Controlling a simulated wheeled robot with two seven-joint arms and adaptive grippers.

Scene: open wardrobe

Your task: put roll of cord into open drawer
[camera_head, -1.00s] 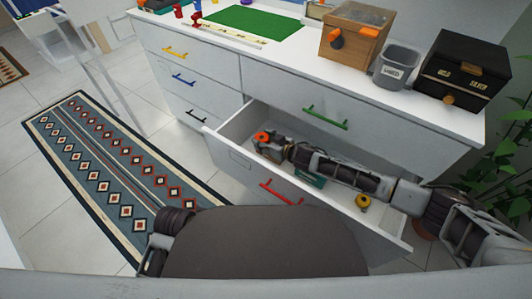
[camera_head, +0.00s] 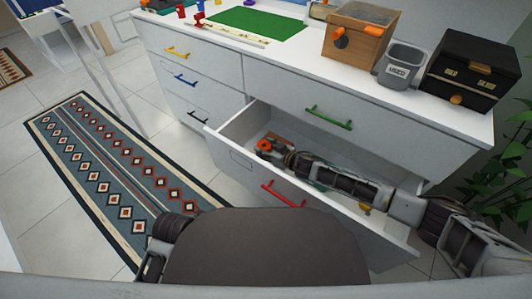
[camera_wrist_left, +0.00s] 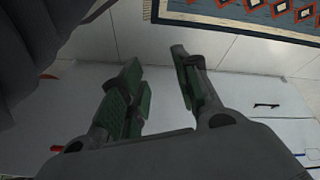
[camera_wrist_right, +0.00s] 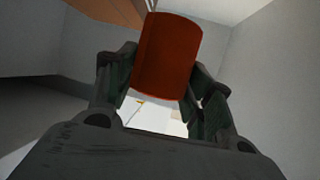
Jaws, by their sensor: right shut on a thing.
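The roll of cord (camera_head: 264,145) is a small red-orange cylinder. My right gripper (camera_head: 272,149) is shut on it, inside the open drawer toward its left end. In the right wrist view, the roll (camera_wrist_right: 168,57) stands slightly tilted between the two fingers of the right gripper (camera_wrist_right: 165,82). The open drawer (camera_head: 232,160) is white with a red handle. My right arm hides part of its inside, and I cannot tell whether the roll touches the drawer floor. My left gripper (camera_wrist_left: 160,82) is open and empty in the left wrist view.
Above the drawer, the white countertop (camera_head: 300,60) holds a wooden box (camera_head: 355,35), a grey bin (camera_head: 400,65), a black chest (camera_head: 470,70) and a green mat (camera_head: 262,22). A yellow item (camera_head: 365,209) lies in the drawer's right part. A patterned rug (camera_head: 110,170) lies left.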

